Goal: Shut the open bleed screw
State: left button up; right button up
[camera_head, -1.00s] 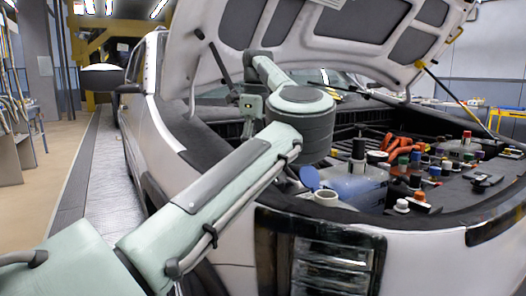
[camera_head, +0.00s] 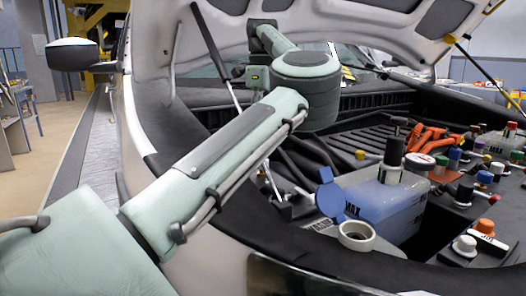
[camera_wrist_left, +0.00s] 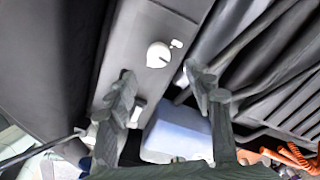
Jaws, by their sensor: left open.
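A round white knob with a pointed edge (camera_wrist_left: 158,55) sits on a grey panel in the left wrist view, with a small white tab beside it. It may be the bleed screw; I cannot tell for certain. My left gripper (camera_wrist_left: 160,82) is open and empty, its two dark fingers apart, with the knob showing between and beyond the fingertips. In the head view my left arm reaches over the engine bay, and its gripper is not clearly visible. My right gripper is in neither current view.
A pale blue coolant reservoir (camera_head: 390,205) stands in the bay, with an open white filler neck (camera_head: 356,236) and a blue cap (camera_head: 330,197). Orange hoses (camera_head: 432,138) and several coloured caps lie to the right. The raised hood (camera_head: 365,35) hangs above.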

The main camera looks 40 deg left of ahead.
pick_arm(q)
notch_tip(320, 180, down, 6)
jog(key=shift+s+d+f, duration=0.1)
jog(key=shift+s, duration=0.05)
jog(key=shift+f, duration=0.65)
pick_arm(e)
jog(key=shift+s+d+r, duration=0.1)
jog(key=shift+d+r, duration=0.1)
jog(key=shift+r, duration=0.5)
pick_arm(q)
jog(key=c, duration=1.2)
pick_arm(e)
jog(key=shift+a, duration=0.1)
